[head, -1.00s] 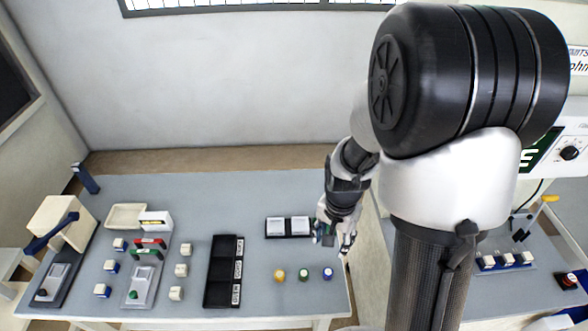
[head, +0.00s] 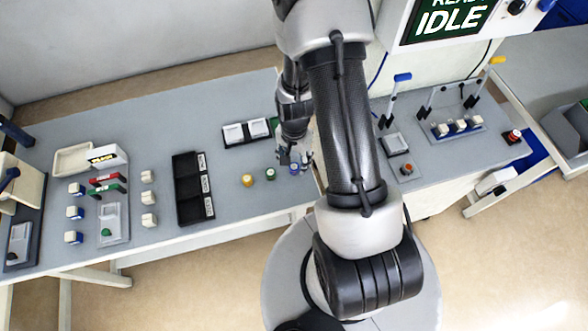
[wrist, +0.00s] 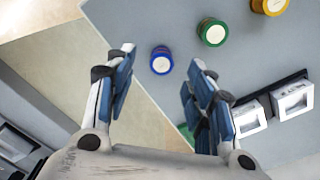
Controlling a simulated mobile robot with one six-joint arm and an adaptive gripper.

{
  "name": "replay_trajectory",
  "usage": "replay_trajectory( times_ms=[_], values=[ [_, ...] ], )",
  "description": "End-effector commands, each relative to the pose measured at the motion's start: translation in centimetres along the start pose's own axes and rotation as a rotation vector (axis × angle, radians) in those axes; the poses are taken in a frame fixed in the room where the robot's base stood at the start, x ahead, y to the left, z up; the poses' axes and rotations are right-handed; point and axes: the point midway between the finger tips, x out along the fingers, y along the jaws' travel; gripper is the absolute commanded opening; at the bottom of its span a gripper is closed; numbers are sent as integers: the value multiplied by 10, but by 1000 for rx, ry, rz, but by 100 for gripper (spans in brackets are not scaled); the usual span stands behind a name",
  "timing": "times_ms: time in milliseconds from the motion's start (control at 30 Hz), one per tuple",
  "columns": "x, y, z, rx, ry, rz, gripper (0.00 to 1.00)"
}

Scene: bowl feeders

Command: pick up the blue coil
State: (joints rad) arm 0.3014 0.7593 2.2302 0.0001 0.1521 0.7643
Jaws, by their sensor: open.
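The blue coil (head: 294,169) stands on the grey table near its right front corner, at the right end of a row of three coils. It has a white top and also shows in the wrist view (wrist: 161,60), beyond the fingertips and between their lines. My gripper (head: 294,157) is just above and behind it in the head view. In the wrist view the gripper (wrist: 160,68) has its two blue-padded fingers wide apart with nothing between them. The green coil (wrist: 212,32) and the yellow coil (wrist: 269,5) stand to the right of the blue one there.
A black tray with two white squares (head: 247,141) lies behind the coils and close to the right finger in the wrist view (wrist: 290,100). A long black tray (head: 188,188) lies left of the coils. The table edge is close to the blue coil.

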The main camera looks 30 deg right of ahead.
Motion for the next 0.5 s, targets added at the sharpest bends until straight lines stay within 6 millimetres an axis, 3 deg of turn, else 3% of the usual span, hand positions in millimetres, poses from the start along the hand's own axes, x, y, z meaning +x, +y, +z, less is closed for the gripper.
replay_trajectory(
  times_ms=[167,400,500],
  values=[
    [12,-1,-1,0,0,0,49],
    [48,-3,-4,0,-1,1,49],
    [54,-3,-4,0,-1,1,49]
  ],
)
